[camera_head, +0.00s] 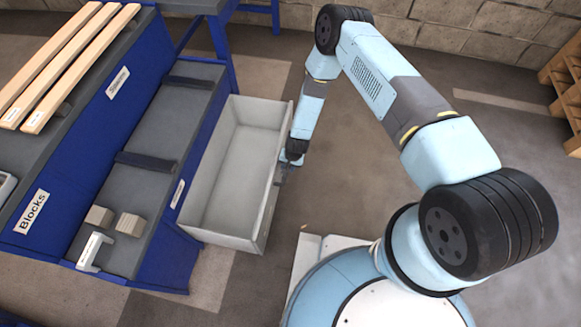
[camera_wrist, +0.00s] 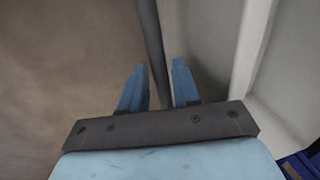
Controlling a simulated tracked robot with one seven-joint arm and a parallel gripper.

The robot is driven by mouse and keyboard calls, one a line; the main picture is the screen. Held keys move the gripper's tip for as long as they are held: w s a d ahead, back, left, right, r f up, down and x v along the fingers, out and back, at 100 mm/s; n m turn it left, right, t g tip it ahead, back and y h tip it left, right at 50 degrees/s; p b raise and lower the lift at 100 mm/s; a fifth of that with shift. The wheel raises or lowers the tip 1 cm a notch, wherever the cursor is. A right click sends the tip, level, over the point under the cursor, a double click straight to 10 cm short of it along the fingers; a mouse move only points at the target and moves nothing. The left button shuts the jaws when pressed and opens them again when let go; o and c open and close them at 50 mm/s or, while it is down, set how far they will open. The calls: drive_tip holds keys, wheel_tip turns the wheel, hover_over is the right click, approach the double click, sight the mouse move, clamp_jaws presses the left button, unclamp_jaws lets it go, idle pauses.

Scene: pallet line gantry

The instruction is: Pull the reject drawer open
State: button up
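The reject drawer (camera_head: 205,232) is a light grey, empty box pulled well out from the blue bench (camera_head: 165,262) in the head view. Its handle (camera_wrist: 150,45) is a dark bar along the outer front face, seen close up in the wrist view. My gripper (camera_wrist: 159,66) is at this front face, with the handle bar between its two blue fingers. The fingers stand apart, and a gap shows between the bar and the right finger. In the head view my gripper (camera_head: 284,172) is small and partly hidden against the drawer front.
Two small blocks (camera_head: 130,224) and a white bracket (camera_head: 92,250) lie on the bench's grey shelf. Wooden slats (camera_head: 75,60) lie on the upper level. A wooden pallet rack (camera_head: 566,70) stands at the far right. The floor right of the drawer is clear.

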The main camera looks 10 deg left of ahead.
drive_tip(key=shift+o, duration=1)
drive_tip(key=shift+r, duration=0.1)
wheel_tip(320, 180, up, 13)
drive_tip(key=d, duration=0.2)
drive_tip(key=shift+d, duration=0.3)
drive_tip(key=shift+w+r, duration=0.1)
